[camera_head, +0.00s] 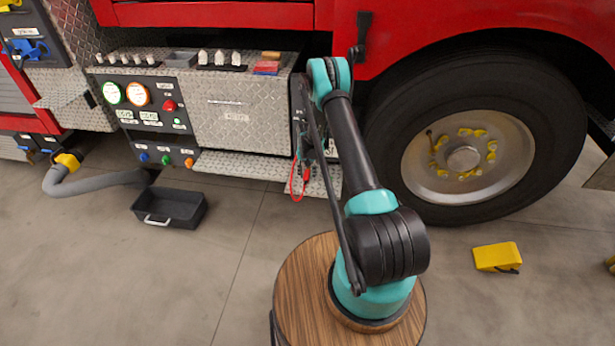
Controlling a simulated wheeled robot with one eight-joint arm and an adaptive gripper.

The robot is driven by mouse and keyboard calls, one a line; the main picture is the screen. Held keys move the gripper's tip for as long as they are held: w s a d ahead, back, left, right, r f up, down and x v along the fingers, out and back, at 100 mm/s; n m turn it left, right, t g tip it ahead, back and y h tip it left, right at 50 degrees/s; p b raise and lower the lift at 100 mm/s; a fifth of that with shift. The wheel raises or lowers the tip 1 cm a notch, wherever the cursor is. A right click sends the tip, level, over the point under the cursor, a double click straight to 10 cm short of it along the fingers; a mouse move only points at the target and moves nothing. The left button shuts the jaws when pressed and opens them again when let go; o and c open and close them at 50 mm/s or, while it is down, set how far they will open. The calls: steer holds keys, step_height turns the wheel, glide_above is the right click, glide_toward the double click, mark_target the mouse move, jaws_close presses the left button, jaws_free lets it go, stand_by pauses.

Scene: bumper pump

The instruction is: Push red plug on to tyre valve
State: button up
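The tyre (379,145) is on the large front wheel of the red truck at right. A small dark stem, which looks like the tyre valve (430,134), stands at the upper left of the silver rim (420,170). A thin red cable (292,184) hangs in a loop at the right end of the silver panel, with a small red piece that may be the red plug (306,174) beside it. My arm rises in front of this area. My gripper is mostly hidden behind the arm near the panel's right end; its fingers cannot be made out.
A black tray (170,222) lies on the floor at left, near a grey hose (95,184) with a yellow end. A control panel (144,104) with gauges is on the truck. A yellow wheel chock (497,256) is on the floor at right.

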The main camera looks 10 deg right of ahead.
mark_target(307, 174)
jaws_close()
steer(key=shift+r, duration=3)
